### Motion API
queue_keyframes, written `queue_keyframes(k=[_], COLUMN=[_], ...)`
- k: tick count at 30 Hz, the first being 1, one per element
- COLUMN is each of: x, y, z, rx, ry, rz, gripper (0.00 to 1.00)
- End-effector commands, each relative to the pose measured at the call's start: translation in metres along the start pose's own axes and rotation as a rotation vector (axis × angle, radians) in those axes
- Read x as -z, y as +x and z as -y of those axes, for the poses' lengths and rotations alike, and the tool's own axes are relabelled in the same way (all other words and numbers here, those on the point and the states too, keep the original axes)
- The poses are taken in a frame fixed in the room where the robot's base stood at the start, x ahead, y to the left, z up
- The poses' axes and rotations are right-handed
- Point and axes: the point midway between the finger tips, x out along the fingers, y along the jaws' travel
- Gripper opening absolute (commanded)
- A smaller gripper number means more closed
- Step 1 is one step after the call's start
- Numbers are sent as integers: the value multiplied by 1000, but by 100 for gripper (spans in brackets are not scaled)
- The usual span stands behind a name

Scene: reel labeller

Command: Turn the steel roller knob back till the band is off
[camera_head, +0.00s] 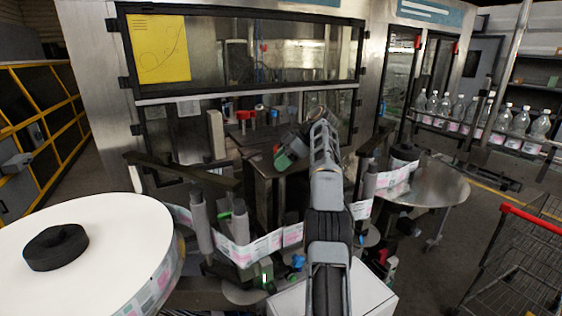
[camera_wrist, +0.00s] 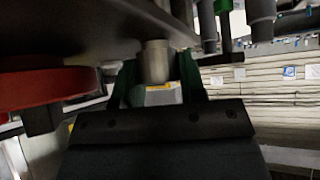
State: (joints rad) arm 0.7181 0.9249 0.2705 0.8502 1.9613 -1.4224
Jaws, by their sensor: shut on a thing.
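The steel roller knob (camera_wrist: 155,62) is a short pale metal cylinder under a dark plate in the wrist view. My gripper (camera_wrist: 155,80) has its two green-lined fingers on either side of the knob, shut on it. In the head view my gripper (camera_head: 283,158) shows small and partly hidden by my arm, and I cannot make out the knob there. The label band (camera_head: 255,248), white with pink prints, runs past grey rollers (camera_head: 203,222) and behind my arm to the right side. Whether it touches the gripped roller cannot be seen.
A large white label reel (camera_head: 85,250) with a black hub fills the lower left. A red round part (camera_wrist: 45,95) lies close left of my fingers in the wrist view. Bottles (camera_head: 480,115) stand on a conveyor at right. A red-handled cart (camera_head: 530,220) is at far right.

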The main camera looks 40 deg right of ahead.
Motion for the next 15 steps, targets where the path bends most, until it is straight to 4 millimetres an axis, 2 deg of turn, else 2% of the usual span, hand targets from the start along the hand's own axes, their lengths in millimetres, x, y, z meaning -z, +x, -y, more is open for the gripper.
queue_keyframes(k=[4, 5, 12, 15], x=[0, 0, 0, 0], y=[0, 0, 0, 0], z=[0, 0, 0, 0], rx=[0, 0, 0, 0], ry=[0, 0, 1, 1], rz=[0, 0, 0, 0], gripper=[14, 39, 62, 63])
